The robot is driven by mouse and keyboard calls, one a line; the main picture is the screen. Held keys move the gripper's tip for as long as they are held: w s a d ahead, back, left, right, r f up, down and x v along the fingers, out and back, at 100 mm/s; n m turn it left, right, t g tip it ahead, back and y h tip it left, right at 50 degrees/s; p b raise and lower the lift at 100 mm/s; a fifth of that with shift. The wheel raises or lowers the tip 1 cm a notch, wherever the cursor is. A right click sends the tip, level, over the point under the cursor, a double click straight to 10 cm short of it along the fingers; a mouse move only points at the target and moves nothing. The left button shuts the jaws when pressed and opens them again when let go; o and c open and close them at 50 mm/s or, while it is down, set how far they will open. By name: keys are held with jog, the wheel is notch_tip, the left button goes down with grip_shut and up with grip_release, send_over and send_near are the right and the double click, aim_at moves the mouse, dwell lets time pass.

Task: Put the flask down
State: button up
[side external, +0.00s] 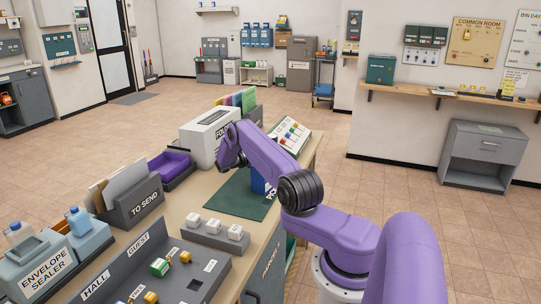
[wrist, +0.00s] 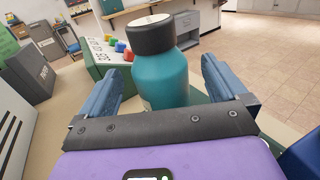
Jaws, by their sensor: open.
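The teal flask (wrist: 162,75) with a black cap stands upright between my fingers in the wrist view. My gripper (wrist: 165,82) is open, with a gap on each side of the flask. The flask's base is hidden behind the gripper body, so I cannot see exactly what it rests on. In the side external view, my gripper (side external: 230,155) is low over the counter near the dark green mat (side external: 240,199). I cannot make out the flask there; my arm blocks that spot.
A tilted panel with coloured buttons (side external: 290,135) stands behind the mat. A white boxy machine (side external: 207,135) and a purple tray (side external: 172,168) are to the left. White blocks on a grey rack (side external: 215,235) sit in front. A blue object (side external: 258,184) is partly hidden by my arm.

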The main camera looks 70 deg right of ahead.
notch_tip(320, 180, up, 4)
jog(key=shift+w+r, duration=0.1)
jog(key=w+a+r+t+y, duration=0.1)
jog(key=w+a+r+t, duration=0.15)
jog(key=w+a, duration=0.4)
jog(key=w+a+r+t+y, duration=0.1)
jog(key=w+a+r+t, duration=0.2)
jog(key=a, duration=0.7)
jog(key=a+r+t+y, duration=0.1)
jog(key=a+t+y, duration=0.25)
jog(key=a, duration=1.35)
jog(key=s+a+r+t+y, duration=0.1)
jog(key=s+a+y, duration=0.1)
jog(key=s+a, duration=0.5)
jog(key=s+a+r+t+y, duration=0.1)
jog(key=s+a+y, duration=0.3)
jog(key=a, duration=0.5)
jog(key=s+a+y, duration=0.2)
jog(key=s+a, duration=0.1)
jog(key=s, duration=0.7)
jog(key=s+a+n+g+y, duration=0.1)
jog(key=s+a, duration=0.3)
jog(key=s, duration=0.7)
jog(key=shift+s+f+y, duration=0.2)
jog(key=shift+f+y, duration=0.25)
jog(key=shift+y, duration=0.1)
